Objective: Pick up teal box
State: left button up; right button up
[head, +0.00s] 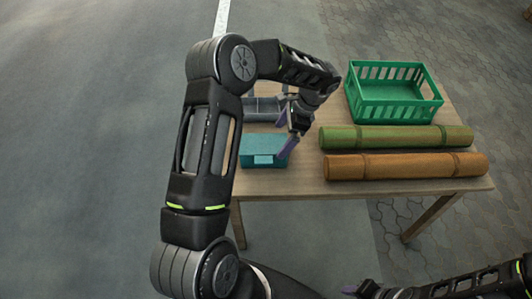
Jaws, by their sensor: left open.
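The teal box (262,147) lies on the wooden table (400,188) near its front left part. My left gripper (289,146) is at the box's right side, pointing down, with its purple fingertips close to the box. The fingers are open. Whether they touch the box cannot be told. Part of my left arm covers the area behind the box. My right gripper (362,290) shows only in part at the bottom edge, well away from the table, and its finger state is unclear.
A green basket (394,94) stands at the back right and looks empty. A green roll (395,137) and an orange-brown roll (405,165) lie across the table to the right of my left gripper. A grey container (262,108) sits behind the teal box, partly hidden.

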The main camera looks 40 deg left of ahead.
aim_at(273, 151)
pick_arm(q)
jog(key=shift+r, duration=0.1)
jog(key=shift+s, duration=0.1)
jog(key=shift+x, duration=1.35)
jog(key=shift+d+p+x, duration=0.2)
jog(key=shift+p+x, duration=0.35)
jog(key=shift+x, duration=2.05)
jog(key=c, duration=1.7)
